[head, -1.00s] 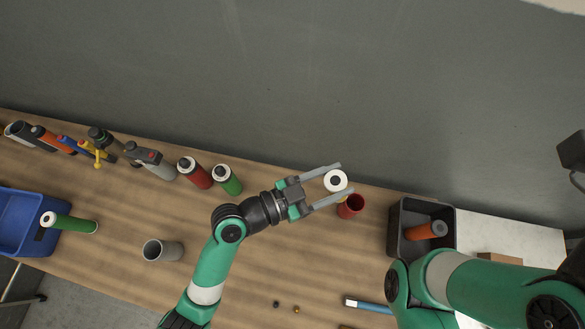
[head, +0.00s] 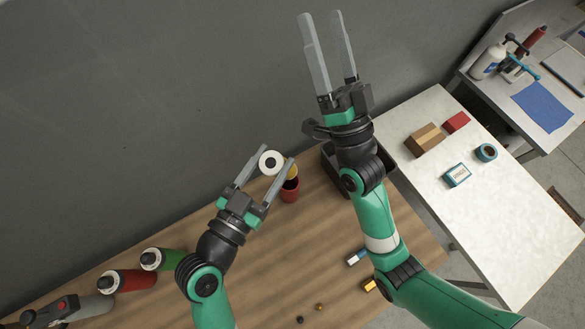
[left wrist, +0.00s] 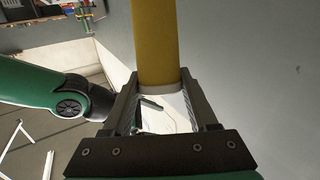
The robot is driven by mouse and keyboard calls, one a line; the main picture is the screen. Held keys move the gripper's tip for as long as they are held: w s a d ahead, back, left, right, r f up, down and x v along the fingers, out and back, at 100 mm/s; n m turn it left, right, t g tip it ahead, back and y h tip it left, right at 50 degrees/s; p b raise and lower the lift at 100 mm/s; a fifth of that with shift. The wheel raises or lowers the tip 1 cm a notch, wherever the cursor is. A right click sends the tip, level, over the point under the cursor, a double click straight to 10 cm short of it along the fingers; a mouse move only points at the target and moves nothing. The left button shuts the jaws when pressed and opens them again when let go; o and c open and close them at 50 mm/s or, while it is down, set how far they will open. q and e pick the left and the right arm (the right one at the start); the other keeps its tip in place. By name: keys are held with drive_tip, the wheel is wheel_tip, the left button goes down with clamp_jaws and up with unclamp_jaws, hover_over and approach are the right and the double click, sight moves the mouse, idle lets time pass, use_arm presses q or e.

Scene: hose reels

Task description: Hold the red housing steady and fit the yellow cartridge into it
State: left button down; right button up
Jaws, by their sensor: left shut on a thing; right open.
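My left gripper (head: 277,155) is shut on the yellow cartridge (head: 292,170), around its white end (head: 266,158) with a dark centre. In the left wrist view the yellow cartridge (left wrist: 155,40) stands out from between the fingers, with a white band at the grip. The red housing (head: 289,190) stands on the wooden table just below the cartridge in the head view. Whether the cartridge's far end touches or enters the housing cannot be told. My right gripper (head: 322,15) is open and empty, raised against the grey wall at the top, away from the housing.
A dark bin (head: 331,158) is partly hidden behind my right arm. A white table (head: 490,225) at right holds a cardboard box (head: 425,139), a red box and tape. Table space around the housing's front is clear.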

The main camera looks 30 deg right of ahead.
wheel_tip(320, 180, down, 10)
drive_tip(key=s+d+m+g+h, duration=0.1)
drive_tip(key=s+d+m+h, duration=0.1)
drive_tip(key=m+h, duration=0.3)
drive_tip(key=m+g, duration=1.2)
drive_tip(key=m, duration=1.5)
approach(291, 192)
drive_tip(key=shift+y, duration=0.3)
drive_tip(key=x, duration=0.3)
drive_tip(key=r+x, duration=0.1)
drive_tip(key=shift+w+d+f, duration=0.15)
drive_tip(key=shift+w+d, duration=0.1)
drive_tip(key=shift+d, duration=0.2)
drive_tip(key=shift+s+a+f+m, duration=0.15)
drive_tip(key=shift+a+f+m, duration=0.1)
drive_tip(key=shift+f+m, duration=0.05)
drive_tip(key=x, duration=1.2)
drive_tip(key=shift+a, duration=0.1)
